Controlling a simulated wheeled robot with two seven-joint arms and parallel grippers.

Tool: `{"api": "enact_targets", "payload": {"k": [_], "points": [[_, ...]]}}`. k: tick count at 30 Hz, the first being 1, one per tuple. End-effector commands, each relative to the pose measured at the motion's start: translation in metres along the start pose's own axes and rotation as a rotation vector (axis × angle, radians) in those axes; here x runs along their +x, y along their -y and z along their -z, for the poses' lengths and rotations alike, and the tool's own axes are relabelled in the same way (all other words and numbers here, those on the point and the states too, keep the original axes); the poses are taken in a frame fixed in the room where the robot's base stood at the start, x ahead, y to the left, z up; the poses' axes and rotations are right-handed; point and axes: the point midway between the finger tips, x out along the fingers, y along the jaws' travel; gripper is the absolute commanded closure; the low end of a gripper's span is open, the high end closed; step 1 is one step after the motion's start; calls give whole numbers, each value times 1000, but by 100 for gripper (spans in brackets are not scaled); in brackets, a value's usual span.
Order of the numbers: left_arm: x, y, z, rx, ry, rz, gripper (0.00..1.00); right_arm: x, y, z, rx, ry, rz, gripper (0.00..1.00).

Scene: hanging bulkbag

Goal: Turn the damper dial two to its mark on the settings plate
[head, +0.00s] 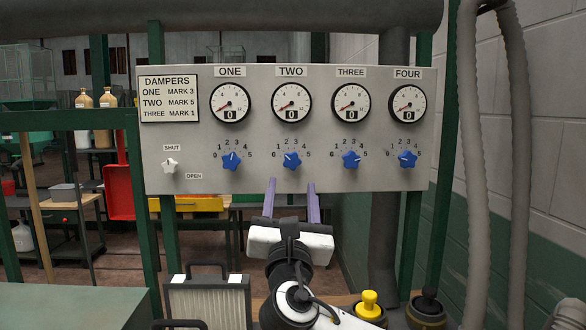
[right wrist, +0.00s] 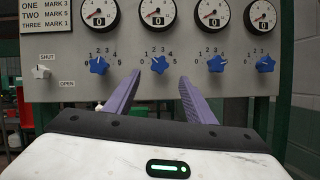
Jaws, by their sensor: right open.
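The blue damper dial two (head: 291,160) sits on the grey panel under the TWO label, with marks 0 to 5 around it. Its white pointer line leans to the upper left, seemingly near mark 1; the exact mark is too small to be sure. The settings plate (head: 168,95) at the panel's upper left reads ONE MARK 3, TWO MARK 5, THREE MARK 1. My right gripper (head: 291,184) is open and empty, its purple fingers apart just below and in front of dial two. In the right wrist view dial two (right wrist: 159,65) shows just beyond the fingertips. My left gripper is out of view.
Blue dials one (head: 231,160), three (head: 351,159) and four (head: 408,158) flank dial two. Gauges stand above them, including gauge two (head: 291,101). A white shut/open knob (head: 170,165) is at the left. A yellow knob (head: 370,303) and grey hoses (head: 478,180) are at the right.

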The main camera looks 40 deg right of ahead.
Motion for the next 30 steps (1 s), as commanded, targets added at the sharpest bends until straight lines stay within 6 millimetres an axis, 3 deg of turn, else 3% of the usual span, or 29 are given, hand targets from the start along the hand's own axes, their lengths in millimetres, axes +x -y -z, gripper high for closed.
{"api": "enact_targets", "payload": {"k": [9,15,27,30], "points": [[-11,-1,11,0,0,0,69,59,0,-2,0,0,1,50],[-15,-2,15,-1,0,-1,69,85,-1,-1,3,-1,-1,50],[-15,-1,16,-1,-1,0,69,93,-1,1,3,-2,-4,50],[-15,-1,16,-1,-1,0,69,93,-1,1,3,-2,-4,65]]}}
